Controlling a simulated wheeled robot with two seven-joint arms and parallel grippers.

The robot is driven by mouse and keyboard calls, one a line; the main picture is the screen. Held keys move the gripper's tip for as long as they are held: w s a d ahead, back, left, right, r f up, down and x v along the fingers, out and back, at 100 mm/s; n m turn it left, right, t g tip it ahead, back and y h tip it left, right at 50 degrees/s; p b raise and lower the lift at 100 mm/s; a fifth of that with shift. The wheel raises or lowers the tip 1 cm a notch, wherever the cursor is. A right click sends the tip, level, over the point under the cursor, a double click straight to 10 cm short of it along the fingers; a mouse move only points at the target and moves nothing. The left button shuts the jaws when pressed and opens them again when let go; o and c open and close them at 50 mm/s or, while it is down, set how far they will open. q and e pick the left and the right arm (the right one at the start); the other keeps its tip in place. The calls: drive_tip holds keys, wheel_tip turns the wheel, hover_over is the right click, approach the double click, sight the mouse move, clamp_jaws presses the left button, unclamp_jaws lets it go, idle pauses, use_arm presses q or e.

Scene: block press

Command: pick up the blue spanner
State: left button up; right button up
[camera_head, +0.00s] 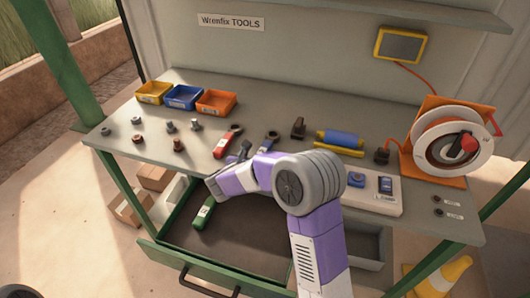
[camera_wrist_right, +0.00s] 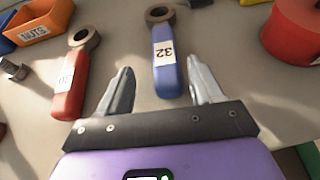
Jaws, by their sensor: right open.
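The blue spanner (camera_wrist_right: 167,70) lies on the bench top, its dark ring end pointing away from me and its blue handle with a white "32" label nearest. In the head view the spanner (camera_head: 270,142) is partly hidden by my right arm. My right gripper (camera_wrist_right: 160,88) is open and empty. In the wrist view its two fingers stand to the left and right of the blue handle, with gaps on both sides. The head view shows the right gripper (camera_head: 250,152) low over the bench's front part. My left gripper does not show.
A red spanner (camera_wrist_right: 71,80) lies close left of the right gripper. Yellow, blue and orange bins (camera_head: 215,103) stand at the back left. A blue roller (camera_head: 338,138) and a cable reel (camera_head: 450,145) are to the right. An open drawer with a green tool (camera_head: 203,214) is below.

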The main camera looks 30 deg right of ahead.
sight(266, 147)
drive_tip(key=x, duration=0.2)
drive_tip(key=b+x, duration=0.1)
drive_tip(key=x, duration=0.2)
drive_tip(key=shift+s+d+b, duration=0.2)
drive_tip(key=shift+s+b, duration=0.1)
drive_tip(key=shift+w+d, duration=0.25)
clamp_jaws()
